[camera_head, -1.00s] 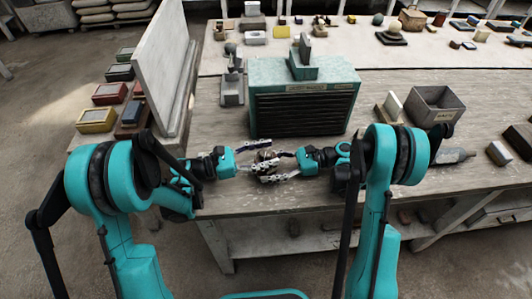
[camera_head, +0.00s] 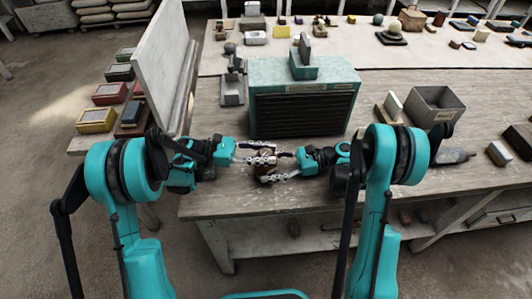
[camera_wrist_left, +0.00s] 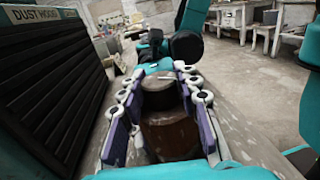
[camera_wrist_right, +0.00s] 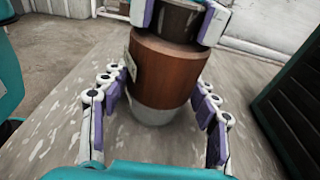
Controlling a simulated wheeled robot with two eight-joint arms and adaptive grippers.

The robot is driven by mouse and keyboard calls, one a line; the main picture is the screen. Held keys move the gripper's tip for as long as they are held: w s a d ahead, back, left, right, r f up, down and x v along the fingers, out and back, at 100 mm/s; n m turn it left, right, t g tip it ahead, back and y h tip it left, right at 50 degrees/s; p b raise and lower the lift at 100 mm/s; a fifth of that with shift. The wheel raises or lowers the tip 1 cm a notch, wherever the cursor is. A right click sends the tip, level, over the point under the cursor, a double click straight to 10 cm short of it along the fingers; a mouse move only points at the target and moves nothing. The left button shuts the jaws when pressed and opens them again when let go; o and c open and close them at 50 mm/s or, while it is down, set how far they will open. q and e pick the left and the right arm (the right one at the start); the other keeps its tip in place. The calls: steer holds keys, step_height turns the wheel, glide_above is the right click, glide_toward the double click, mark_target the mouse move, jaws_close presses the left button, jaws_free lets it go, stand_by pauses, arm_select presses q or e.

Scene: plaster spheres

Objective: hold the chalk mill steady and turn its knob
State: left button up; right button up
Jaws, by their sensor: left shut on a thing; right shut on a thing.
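The chalk mill (camera_head: 265,170) stands near the front edge of the table, mostly hidden by both grippers in the head view. The right wrist view shows its brown body (camera_wrist_right: 165,75), pale base and dark knob (camera_wrist_right: 178,18). The knob (camera_wrist_left: 162,93) also shows in the left wrist view, above the brown body. My left gripper (camera_head: 262,156) is shut on the knob, reaching in from the left. My right gripper (camera_head: 272,176) is shut on the body from the right, lower down; its fingers (camera_wrist_right: 158,84) lie on either side of it.
A teal dust hood (camera_head: 303,105) with dark slats stands just behind the mill. A grey bin (camera_head: 433,104), small blocks and a grey bottle (camera_head: 453,155) lie to the right. A pale upright panel (camera_head: 160,65) stands at the left. The tabletop (camera_head: 225,190) has bare room in front.

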mark_target(266, 152)
arm_select(q)
steer(key=shift+m+g+y, duration=0.4)
steer(key=shift+m+g, duration=0.6)
steer(key=shift+g, duration=0.5)
steer(key=shift+g, duration=0.3)
steer(key=o, duration=1.2)
steer(key=shift+r, duration=0.1)
step_height(266, 152, up, 10)
steer(key=shift+f, duration=0.1)
